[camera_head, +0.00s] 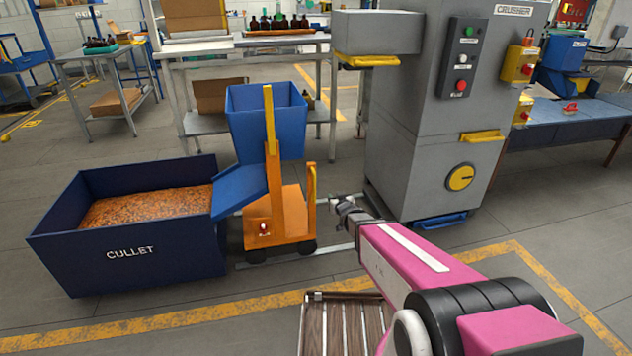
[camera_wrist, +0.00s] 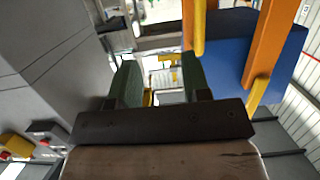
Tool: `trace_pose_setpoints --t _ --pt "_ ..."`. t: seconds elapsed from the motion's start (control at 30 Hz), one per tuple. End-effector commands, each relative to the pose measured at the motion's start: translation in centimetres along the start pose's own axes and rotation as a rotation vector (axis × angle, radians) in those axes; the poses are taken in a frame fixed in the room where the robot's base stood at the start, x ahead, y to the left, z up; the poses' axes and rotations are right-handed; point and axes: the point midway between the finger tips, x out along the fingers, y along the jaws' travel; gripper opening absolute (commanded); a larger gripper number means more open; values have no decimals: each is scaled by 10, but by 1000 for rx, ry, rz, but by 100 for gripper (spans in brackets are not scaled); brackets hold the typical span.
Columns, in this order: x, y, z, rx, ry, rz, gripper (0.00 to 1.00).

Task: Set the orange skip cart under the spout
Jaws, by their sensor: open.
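The orange skip cart (camera_head: 278,218) stands on floor rails between the cullet bin and the crusher. Its blue skip (camera_head: 265,115) is upright, with a blue chute (camera_head: 240,190) reaching over the bin's edge. The skip shows in the wrist view (camera_wrist: 232,50) at the right. The grey crusher (camera_head: 430,120) has a box-like outlet (camera_head: 375,32) with a yellow lip at upper left, perhaps the spout. It is right of the skip and higher. My gripper (camera_head: 345,205) is right of the cart, near its handle (camera_head: 311,183). Its green fingers (camera_wrist: 160,85) are open, with nothing held between them.
The dark blue cullet bin (camera_head: 170,262) holds orange-brown bits. Pale rails (camera_head: 338,248) run from the cart towards the crusher. A bench (camera_head: 235,42) with bottles is behind the cart. A yellow floor line (camera_head: 150,325) crosses the front, where the floor is mostly clear.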

Motion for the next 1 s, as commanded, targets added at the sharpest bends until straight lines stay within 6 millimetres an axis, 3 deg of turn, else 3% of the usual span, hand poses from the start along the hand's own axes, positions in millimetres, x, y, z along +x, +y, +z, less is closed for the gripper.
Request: trace_pose_setpoints --t 0.2,0.57,1.0 --pt "14 -39 -3 -2 179 -149 44" --pt "28 -50 -7 0 221 -187 44" --pt "98 -62 -22 -1 219 -185 44"
